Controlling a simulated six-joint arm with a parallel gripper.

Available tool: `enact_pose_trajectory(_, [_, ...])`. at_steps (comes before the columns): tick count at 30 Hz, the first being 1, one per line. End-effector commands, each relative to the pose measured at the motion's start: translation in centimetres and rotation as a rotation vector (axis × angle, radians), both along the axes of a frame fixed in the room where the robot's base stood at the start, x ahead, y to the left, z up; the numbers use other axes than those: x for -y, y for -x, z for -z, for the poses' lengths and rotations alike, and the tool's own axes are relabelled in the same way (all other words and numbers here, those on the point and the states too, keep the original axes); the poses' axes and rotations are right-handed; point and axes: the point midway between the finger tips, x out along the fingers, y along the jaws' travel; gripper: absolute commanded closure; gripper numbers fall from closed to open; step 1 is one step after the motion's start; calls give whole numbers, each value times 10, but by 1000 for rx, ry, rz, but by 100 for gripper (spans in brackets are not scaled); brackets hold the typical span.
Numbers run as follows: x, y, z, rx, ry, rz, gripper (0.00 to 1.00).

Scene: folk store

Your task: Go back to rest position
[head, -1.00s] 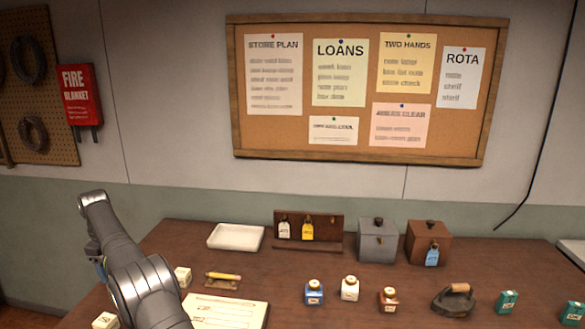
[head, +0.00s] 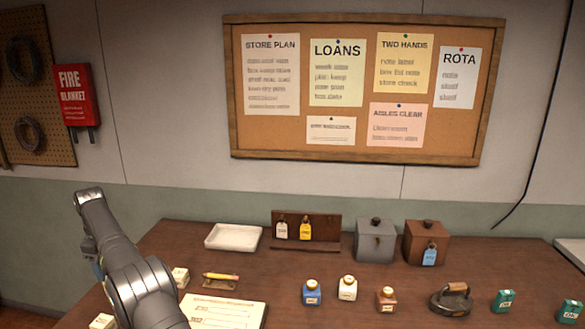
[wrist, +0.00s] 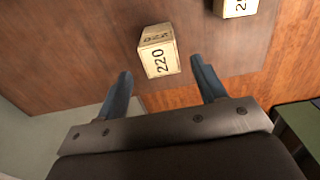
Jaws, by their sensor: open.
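My gripper (wrist: 160,85) is open and empty in the wrist view, its two dark fingers spread apart. Beyond the fingertips a cream block marked 220 (wrist: 157,52) sits on the brown table, apart from the fingers. A second block (wrist: 236,7) is cut off at the top edge of that view. In the head view my arm rises at the lower left, and the gripper itself cannot be made out there.
The table (head: 345,285) holds a white tray (head: 233,237), a tag rack (head: 306,228), a grey box (head: 375,240), a brown box (head: 422,245), small bottles (head: 312,292), a flat iron (head: 452,298) and a paper form (head: 225,313).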

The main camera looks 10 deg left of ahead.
Motion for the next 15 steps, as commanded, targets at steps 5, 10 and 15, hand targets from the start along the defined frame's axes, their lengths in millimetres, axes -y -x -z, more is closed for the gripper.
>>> enact_pose_trajectory(5, [0,0,-21,1,-2,0,36])
enact_pose_trajectory(10, [0,0,-16,-2,3,0,36])
enact_pose_trajectory(15, [1,1,5,-2,3,0,36])
